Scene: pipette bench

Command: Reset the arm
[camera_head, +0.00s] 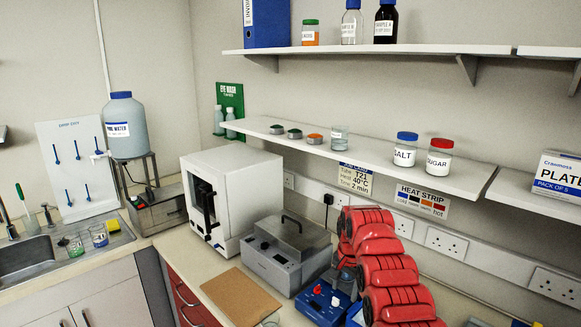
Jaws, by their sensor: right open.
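My right arm comes in from the bottom right as a chain of red links. My right gripper (345,270) is at its far end, partly hidden behind the links. It is open, and I see nothing held in it. It is just above or behind a blue device (325,302) with red knobs; I cannot tell whether they touch. My left arm and gripper are not in view.
A grey lidded bath (287,250) and a white oven-like box (230,195) stand left of the gripper. A brown board (240,296) lies in front. A shelf (370,157) holds a salt jar (405,152) and a sugar jar (439,160). A sink (27,258) is far left.

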